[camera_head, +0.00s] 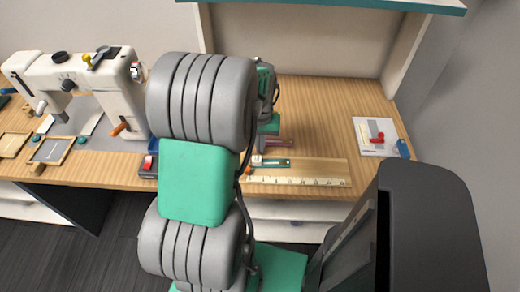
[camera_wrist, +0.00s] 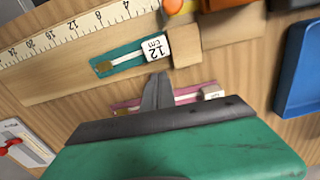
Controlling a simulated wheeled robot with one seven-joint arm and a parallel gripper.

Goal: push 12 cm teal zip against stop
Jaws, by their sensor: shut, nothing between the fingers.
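The teal zip (camera_wrist: 107,66) lies flat on a wooden board beside a printed ruler (camera_wrist: 62,35) in the wrist view. Its white "12 cm" tag (camera_wrist: 156,47) is at its right end, right beside a wooden stop block (camera_wrist: 187,54); I cannot tell whether they touch. My gripper (camera_wrist: 159,78) is shut and empty, its tips just below the tag in the picture, between the teal zip and a pink zip (camera_wrist: 188,96).
A blue tray (camera_wrist: 300,70) lies right of the stop. An orange object (camera_wrist: 182,5) is near the stop's top. In the head view a sewing machine (camera_head: 85,85) stands left, and a white card with red clips (camera_head: 376,138) lies right. The table between ruler and card is clear.

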